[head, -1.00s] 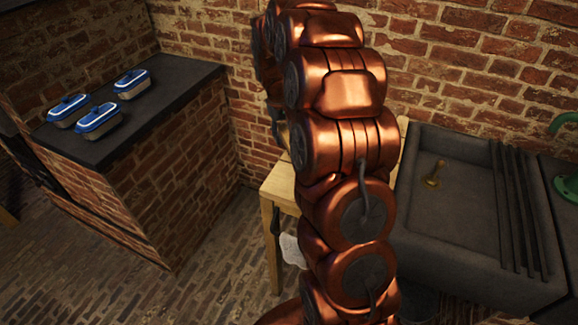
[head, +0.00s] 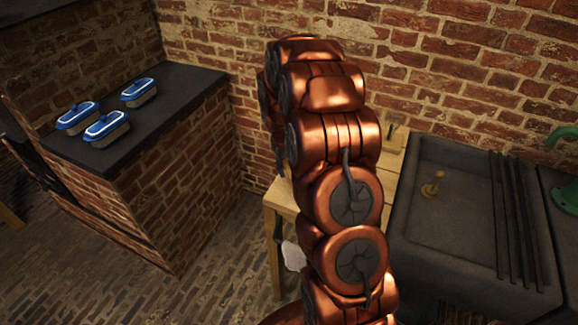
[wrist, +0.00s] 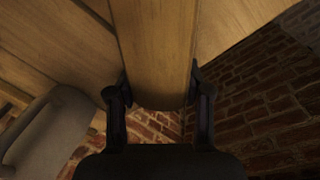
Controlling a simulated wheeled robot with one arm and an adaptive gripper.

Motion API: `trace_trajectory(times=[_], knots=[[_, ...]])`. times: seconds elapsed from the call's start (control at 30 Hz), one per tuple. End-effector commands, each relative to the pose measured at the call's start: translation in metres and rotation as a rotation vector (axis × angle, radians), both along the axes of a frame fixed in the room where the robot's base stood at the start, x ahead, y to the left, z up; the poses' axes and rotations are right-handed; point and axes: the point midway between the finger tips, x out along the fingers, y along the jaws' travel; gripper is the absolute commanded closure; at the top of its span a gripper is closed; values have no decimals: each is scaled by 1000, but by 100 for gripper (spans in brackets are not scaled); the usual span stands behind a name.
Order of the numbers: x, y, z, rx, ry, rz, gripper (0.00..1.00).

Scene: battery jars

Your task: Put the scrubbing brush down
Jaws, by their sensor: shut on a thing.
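In the wrist view the wooden body of the scrubbing brush (wrist: 155,45) lies between the two dark fingers of my gripper (wrist: 160,95), which are shut on its sides. The brush's bristles do not show. Behind it is the pale planked top of a wooden table (wrist: 50,30). I cannot tell whether the brush touches the table. In the head view my copper arm hides the gripper and the brush; the wooden table (head: 282,197) shows on either side of the arm.
A grey stone sink (head: 440,225) with a brass piece (head: 432,187) inside stands right of the table. A small wooden object (head: 393,138) is at the table's back. A whitish object (head: 293,256) hangs by the table's front. Several blue-lidded containers stand on the dark counter (head: 175,85) at left.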

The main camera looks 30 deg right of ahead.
Motion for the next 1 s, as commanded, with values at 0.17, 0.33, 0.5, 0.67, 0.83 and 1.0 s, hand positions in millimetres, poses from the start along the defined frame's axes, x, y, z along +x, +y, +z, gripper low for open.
trace_trajectory(times=[0.17, 0.33, 0.5, 0.67, 0.83, 1.0], knots=[[0, 0, -5, 0, 0, 0, 100], [0, 0, -9, 0, 0, 0, 100], [-1, 0, -14, 0, 2, 0, 100], [-2, 0, -16, 1, 6, -1, 46], [-2, 0, -15, 1, 6, -1, 28], [-1, 0, -14, 1, 3, 1, 24]])
